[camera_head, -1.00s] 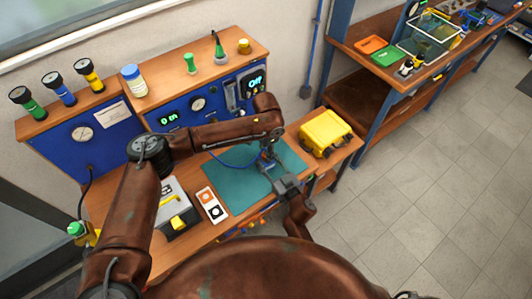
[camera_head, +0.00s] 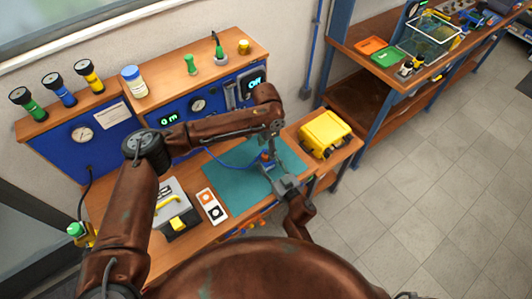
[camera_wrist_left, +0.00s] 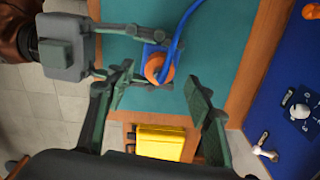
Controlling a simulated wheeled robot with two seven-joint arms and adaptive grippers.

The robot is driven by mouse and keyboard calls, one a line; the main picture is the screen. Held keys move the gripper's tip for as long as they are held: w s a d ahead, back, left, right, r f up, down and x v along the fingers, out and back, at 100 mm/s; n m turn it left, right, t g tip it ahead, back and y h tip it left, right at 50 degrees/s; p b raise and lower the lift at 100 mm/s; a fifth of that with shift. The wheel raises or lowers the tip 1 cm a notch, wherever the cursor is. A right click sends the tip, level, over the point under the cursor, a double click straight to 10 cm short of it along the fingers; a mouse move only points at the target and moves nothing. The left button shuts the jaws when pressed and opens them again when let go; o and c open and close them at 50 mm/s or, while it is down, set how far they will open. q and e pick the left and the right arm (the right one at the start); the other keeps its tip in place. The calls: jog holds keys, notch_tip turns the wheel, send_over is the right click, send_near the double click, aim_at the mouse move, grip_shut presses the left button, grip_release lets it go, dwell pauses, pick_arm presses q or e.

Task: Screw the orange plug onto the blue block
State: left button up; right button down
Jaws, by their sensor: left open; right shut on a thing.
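The blue block (camera_wrist_left: 148,50) is over the teal mat in the left wrist view, small in the head view (camera_head: 265,158). My right gripper (camera_wrist_left: 140,62) is shut on it from the left; it also shows in the head view (camera_head: 272,170). The orange plug (camera_wrist_left: 157,68) is at the block's face, with a blue hose crossing it. I cannot tell how deep its thread sits. My left gripper (camera_wrist_left: 160,90) is open and empty, with its fingers apart in front of the plug. In the head view it (camera_head: 270,146) is just above the block.
The teal mat (camera_head: 228,187) lies on the wooden bench. A yellow case (camera_head: 325,132) stands at the bench's right end. A grey box (camera_head: 172,212) and a card with an orange and a black mark (camera_head: 211,206) lie left of the mat. The blue panel (camera_head: 200,103) stands behind.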

pick_arm(q)
notch_tip(320, 180, up, 8)
dwell(0.4)
pick_arm(e)
jog(key=c, duration=1.1)
grip_release()
jog(key=v, duration=1.2)
